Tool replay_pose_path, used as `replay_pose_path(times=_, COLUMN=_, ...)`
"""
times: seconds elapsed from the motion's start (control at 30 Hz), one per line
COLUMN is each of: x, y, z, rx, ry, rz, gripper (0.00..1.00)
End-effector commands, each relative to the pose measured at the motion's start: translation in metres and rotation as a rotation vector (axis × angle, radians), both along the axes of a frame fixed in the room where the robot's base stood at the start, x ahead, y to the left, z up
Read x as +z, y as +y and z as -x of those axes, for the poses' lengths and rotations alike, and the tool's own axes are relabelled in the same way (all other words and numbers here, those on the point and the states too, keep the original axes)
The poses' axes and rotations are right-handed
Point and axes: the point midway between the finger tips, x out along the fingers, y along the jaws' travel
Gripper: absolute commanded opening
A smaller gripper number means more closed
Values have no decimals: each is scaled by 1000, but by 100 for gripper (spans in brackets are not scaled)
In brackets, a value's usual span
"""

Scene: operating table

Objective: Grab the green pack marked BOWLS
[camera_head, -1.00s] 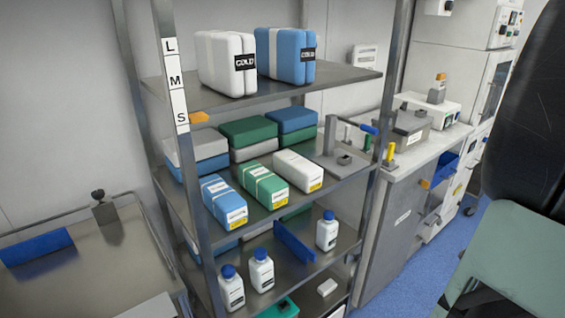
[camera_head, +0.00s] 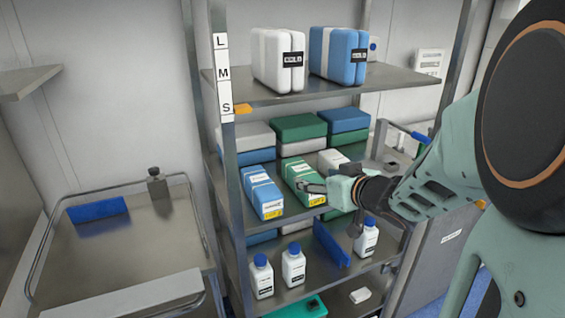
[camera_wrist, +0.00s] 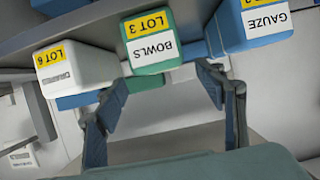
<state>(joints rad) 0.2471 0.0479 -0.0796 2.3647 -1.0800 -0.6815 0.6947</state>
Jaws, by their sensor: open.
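The green pack (camera_head: 298,171) lies on the middle shelf between a blue pack (camera_head: 261,190) and a white pack (camera_head: 331,160). In the wrist view the green pack (camera_wrist: 152,44) shows its end upside down, with a yellow LOT 3 strip and the word BOWLS. My gripper (camera_head: 316,187) is in front of the green pack's near end and hides part of it and of the white pack. In the wrist view my gripper (camera_wrist: 163,82) is open and empty, its fingers spread below the BOWLS end. I cannot tell whether a finger touches it.
The wrist view shows the GAUZE pack (camera_wrist: 258,24) at right and the LOT 6 pack (camera_wrist: 72,68) at left, close beside. The upper shelf (camera_head: 385,80) holds two large packs. White bottles (camera_head: 293,265) and a blue divider (camera_head: 331,244) stand on the shelf below.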

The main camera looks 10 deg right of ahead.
Motion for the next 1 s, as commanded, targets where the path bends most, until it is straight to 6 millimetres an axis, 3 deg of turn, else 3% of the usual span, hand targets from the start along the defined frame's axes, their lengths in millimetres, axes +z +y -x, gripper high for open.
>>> replay_pose_path(times=0.6, x=-24, y=24, z=-65, rx=1, ry=-1, rz=2, gripper=64)
replay_pose_path(times=0.9, x=-24, y=25, z=-69, rx=-2, ry=-2, rz=3, gripper=64)
replay_pose_path(times=1.0, x=-24, y=25, z=-69, rx=-2, ry=-2, rz=3, gripper=53)
